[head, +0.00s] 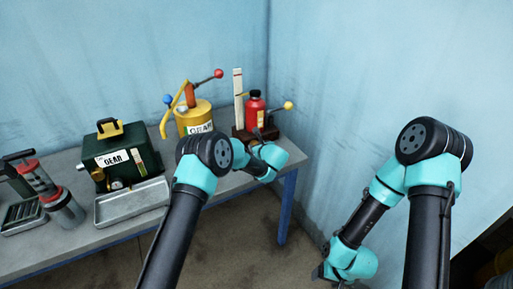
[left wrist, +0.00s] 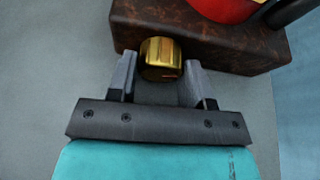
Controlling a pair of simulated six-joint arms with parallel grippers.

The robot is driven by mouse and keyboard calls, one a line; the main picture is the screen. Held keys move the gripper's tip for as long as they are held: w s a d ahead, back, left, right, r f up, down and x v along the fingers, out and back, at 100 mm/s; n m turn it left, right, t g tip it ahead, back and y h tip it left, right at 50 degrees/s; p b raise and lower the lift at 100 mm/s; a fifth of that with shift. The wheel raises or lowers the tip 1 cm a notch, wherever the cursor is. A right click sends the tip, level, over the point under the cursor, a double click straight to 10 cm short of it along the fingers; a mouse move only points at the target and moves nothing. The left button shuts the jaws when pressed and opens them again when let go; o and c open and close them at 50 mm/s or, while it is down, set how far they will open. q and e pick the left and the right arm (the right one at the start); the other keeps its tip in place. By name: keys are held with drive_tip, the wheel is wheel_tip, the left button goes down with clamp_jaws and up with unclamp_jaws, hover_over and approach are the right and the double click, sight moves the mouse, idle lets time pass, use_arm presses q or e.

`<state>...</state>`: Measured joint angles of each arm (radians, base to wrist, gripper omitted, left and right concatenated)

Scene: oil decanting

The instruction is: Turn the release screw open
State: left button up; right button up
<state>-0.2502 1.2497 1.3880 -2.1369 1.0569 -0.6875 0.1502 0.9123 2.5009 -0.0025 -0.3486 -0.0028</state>
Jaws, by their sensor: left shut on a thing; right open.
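The release screw is a brass knob (left wrist: 161,58) on the near side of a dark brown base block (left wrist: 205,37) in the left wrist view. My left gripper (left wrist: 160,72) has one finger on each side of the knob and is shut on it. In the head view the red bottle-shaped body (head: 255,109) stands on the brown base (head: 239,134) at the table's right end. My left wrist hides the screw and left fingertips there. My right gripper (head: 327,271) is open and empty, low beside the table, its fingers small in view.
A yellow can with a lever (head: 194,121) stands left of the red body. Further left are a dark green box (head: 125,150), a grey metal tray (head: 132,204) and a red-and-grey cylinder (head: 60,205). The blue wall is close behind and to the right.

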use_arm(q)
drive_tip(key=shift+d+m+g+y, duration=0.1)
drive_tip(key=shift+m+g+y, duration=0.3)
drive_tip(key=shift+m+y, duration=0.5)
drive_tip(key=o, duration=0.9)
drive_tip(key=v, duration=1.7)
drive_tip(key=shift+s+r, duration=0.25)
